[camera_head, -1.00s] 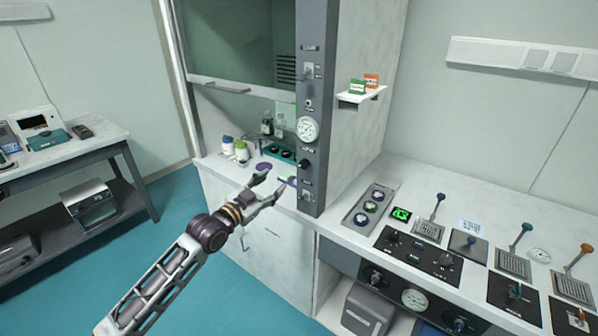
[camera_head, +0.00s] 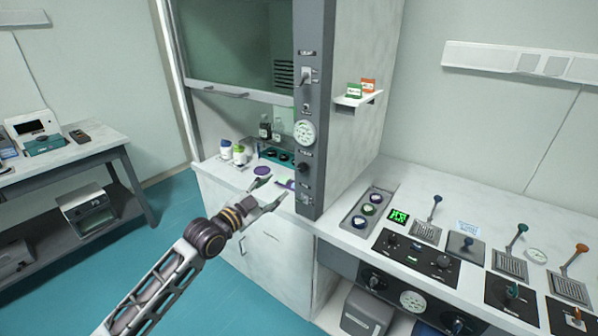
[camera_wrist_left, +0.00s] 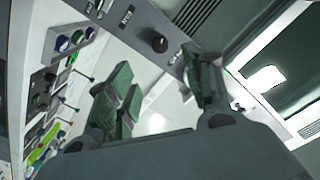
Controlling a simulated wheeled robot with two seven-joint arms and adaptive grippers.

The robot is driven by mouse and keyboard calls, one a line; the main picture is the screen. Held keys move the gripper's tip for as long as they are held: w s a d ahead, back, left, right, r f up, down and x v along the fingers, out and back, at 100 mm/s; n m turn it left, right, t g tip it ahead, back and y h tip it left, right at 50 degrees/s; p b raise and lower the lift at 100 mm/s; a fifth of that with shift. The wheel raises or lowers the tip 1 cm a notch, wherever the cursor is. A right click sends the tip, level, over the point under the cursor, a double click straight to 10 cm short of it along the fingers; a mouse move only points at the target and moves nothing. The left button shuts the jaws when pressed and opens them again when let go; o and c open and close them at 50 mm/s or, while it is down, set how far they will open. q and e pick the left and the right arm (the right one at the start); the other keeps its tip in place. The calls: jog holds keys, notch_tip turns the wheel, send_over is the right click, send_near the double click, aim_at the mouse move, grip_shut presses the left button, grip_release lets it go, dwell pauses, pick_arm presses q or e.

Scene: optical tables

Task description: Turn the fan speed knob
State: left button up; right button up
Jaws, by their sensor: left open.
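The fan speed knob seems to be the round black knob (camera_head: 303,167) on the grey front column of the fume hood, below the white dial; its label is too small to read. It also shows in the left wrist view (camera_wrist_left: 158,43), above the space between the fingers. My left gripper (camera_head: 274,189) is open and empty, with its fingers pointing toward the hood. In the head view it appears left of the column and a little lower than the knob. In the wrist view the fingers (camera_wrist_left: 165,90) are apart and do not touch the knob. My right gripper is not in view.
The column also carries a white dial (camera_head: 304,132) and switches above and below the knob. Bottles (camera_head: 239,155) and a purple disc (camera_head: 262,170) are on the hood's worktop. A small shelf (camera_head: 358,98) juts from the hood's side. Control panels with levers (camera_head: 437,207) cover the right bench.

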pick_arm(q)
send_near(301, 169)
jog(key=shift+x, duration=0.95)
jog(key=shift+p+x, duration=0.55)
jog(key=shift+x, duration=2.95)
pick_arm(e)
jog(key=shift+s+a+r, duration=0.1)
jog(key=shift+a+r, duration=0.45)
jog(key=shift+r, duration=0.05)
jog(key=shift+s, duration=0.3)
pick_arm(q)
jog(key=c, duration=1)
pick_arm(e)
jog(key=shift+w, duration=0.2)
